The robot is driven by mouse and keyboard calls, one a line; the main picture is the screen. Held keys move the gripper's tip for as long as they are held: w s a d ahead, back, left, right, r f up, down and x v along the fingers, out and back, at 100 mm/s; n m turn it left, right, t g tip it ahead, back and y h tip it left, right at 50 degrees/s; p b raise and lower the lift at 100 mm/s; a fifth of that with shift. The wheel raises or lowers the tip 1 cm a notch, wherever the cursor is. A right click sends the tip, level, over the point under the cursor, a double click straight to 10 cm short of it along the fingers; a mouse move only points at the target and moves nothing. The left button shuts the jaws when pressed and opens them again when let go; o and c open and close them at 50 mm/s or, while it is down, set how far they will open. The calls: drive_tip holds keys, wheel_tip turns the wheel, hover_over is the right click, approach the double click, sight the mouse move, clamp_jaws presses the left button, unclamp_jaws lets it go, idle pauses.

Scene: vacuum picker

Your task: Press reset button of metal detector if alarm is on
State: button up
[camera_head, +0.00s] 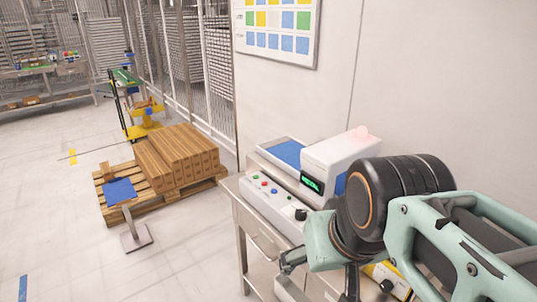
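The metal detector (325,158) is a white box on a steel table, right of centre. Its small dark display (311,184) shows bright green text, which seems to read "METAL". A dome lamp (361,132) on top glows pinkish red. A light control panel (262,200) along the front carries several small coloured buttons, among them a red button (264,184) and a blue button (274,191), and a black knob (301,214). Button labels are unreadable. My gripper (318,283) is low, in front of the panel's right end, partly hidden by my arm. Its opening is unclear.
The blue conveyor belt (284,151) passes through the detector. The steel table (239,208) stands against a wall bearing a chart (276,30). A pallet of brown boxes (178,158) and a blue-topped stand (120,190) are at left. The floor between is clear.

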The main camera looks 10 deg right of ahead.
clamp_jaws()
idle(0.3)
idle(1.2)
